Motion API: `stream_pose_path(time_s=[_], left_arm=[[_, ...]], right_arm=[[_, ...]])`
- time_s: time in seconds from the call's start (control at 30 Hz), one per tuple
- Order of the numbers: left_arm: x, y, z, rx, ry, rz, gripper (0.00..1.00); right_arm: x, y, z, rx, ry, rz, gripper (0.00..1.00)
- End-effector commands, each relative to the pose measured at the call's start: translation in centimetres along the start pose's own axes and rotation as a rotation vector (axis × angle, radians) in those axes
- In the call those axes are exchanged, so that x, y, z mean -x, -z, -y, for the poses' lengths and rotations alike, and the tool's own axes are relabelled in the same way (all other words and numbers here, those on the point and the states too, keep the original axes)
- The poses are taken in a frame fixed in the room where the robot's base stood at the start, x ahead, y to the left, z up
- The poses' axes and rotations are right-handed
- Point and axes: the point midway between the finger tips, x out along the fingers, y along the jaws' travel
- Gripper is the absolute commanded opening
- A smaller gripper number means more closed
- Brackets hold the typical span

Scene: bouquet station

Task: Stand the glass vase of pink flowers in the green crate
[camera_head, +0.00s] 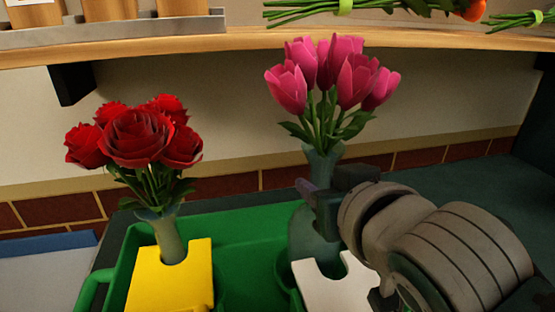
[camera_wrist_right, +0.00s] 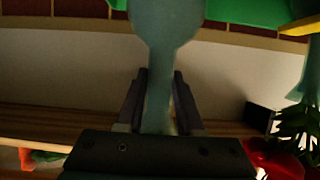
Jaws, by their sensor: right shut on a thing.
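The glass vase (camera_head: 313,234) of pink flowers (camera_head: 333,75) is upright on the right side of the head view, with a narrow neck and a wide lower part. My right gripper (camera_head: 327,192) is shut on its neck. In the right wrist view the vase (camera_wrist_right: 165,25) stands between the two fingers (camera_wrist_right: 159,100). The green crate (camera_head: 245,240) is below. The vase's lower part shows over the crate, behind a white notched piece (camera_head: 350,287). I cannot tell whether its base touches the crate floor. My left gripper is not in view.
A vase (camera_head: 167,238) of red roses (camera_head: 137,135) stands in the crate's left part, at a yellow notched piece (camera_head: 180,285). A wooden shelf (camera_head: 240,42) with pots and cut flowers runs above, close over the pink blooms. A blue-edged tray (camera_head: 45,243) lies left.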

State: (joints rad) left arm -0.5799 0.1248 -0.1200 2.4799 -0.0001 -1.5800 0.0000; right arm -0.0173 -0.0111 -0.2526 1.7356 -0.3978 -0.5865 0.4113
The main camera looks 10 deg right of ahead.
Motion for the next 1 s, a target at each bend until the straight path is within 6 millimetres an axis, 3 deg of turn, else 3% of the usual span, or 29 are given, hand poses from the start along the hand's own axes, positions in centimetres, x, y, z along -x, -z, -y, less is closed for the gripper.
stream_pose_path(time_s=[0.6,1.0], left_arm=[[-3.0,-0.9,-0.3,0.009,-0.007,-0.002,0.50],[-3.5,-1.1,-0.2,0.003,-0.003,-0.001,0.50]], right_arm=[[-1.5,-3.4,0.0,0.000,0.001,-0.007,0.00],[-1.8,-4.2,0.0,0.001,0.000,-0.004,0.00]])
